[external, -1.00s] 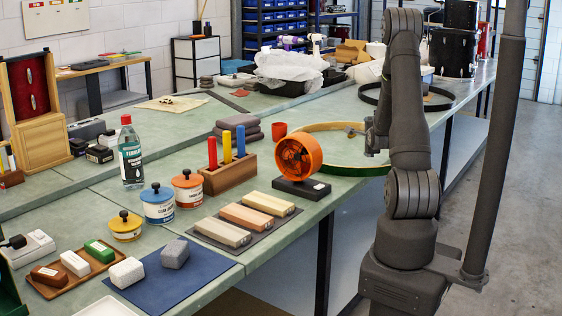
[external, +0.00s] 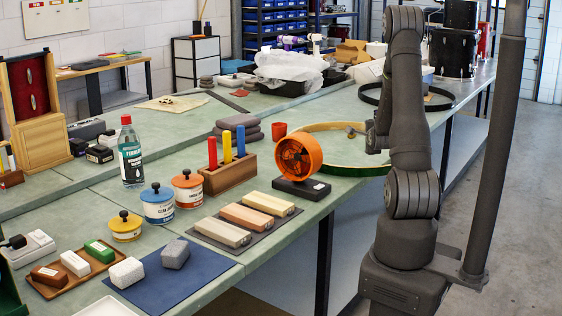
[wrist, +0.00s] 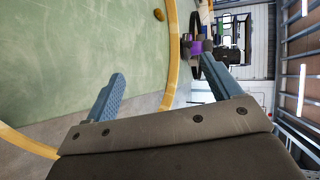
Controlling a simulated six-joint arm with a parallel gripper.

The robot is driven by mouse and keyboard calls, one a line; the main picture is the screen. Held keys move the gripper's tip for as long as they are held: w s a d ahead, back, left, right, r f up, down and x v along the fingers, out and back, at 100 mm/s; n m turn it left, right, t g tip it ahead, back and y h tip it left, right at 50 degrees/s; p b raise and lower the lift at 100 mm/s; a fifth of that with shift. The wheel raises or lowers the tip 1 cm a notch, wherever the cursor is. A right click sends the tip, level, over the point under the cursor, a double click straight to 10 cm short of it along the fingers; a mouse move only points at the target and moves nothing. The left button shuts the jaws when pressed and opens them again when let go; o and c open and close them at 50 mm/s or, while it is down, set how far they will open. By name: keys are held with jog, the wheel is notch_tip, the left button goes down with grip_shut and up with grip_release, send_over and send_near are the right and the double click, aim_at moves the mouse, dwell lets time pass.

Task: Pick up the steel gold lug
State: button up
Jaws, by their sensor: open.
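A small gold-brown piece (wrist: 159,15), which looks like the gold lug, lies on the green bench top near the top of the wrist view. It is inside the pale wooden hoop (wrist: 171,60). In the external view a small brownish piece (external: 351,134), probably the same lug, shows within the hoop (external: 345,169). My gripper is open and empty in the wrist view (wrist: 165,82). The lug is beyond the fingertips, apart from them. In the external view my gripper is mostly hidden behind my arm, just right of the lug.
An orange fan (external: 299,158) on a dark base stands in front of the hoop. A red cup (external: 279,130) and stacked grey pads (external: 237,128) are to its left. A black hoop (external: 408,97) lies farther back. The bench edge runs under my arm.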

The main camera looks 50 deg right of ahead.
jog(key=c, duration=0.6)
jog(key=w+d+n+g+y, duration=0.35)
jog(key=w+d+n, duration=0.55)
jog(key=w, duration=0.4)
jog(key=w+d+r+n+g+y, duration=0.2)
jog(key=w+d+r+n+g, duration=0.2)
jog(key=w+d+r, duration=0.15)
jog(key=x, duration=0.7)
jog(key=s+x, duration=0.1)
jog(key=x, duration=0.3)
jog(key=shift+w+d+f, duration=0.1)
jog(key=shift+d+f, duration=0.15)
jog(key=shift+d, duration=0.1)
jog(key=shift+d+r+x, duration=0.1)
jog(key=shift+d+x, duration=0.05)
jog(key=shift+x, duration=0.7)
jog(key=shift+d+r+x, duration=0.1)
jog(key=shift+d+x, duration=0.05)
jog(key=shift+x, duration=0.7)
jog(key=shift+d+r+x, duration=0.1)
jog(key=shift+d+x, duration=0.1)
jog(key=shift+x, duration=0.65)
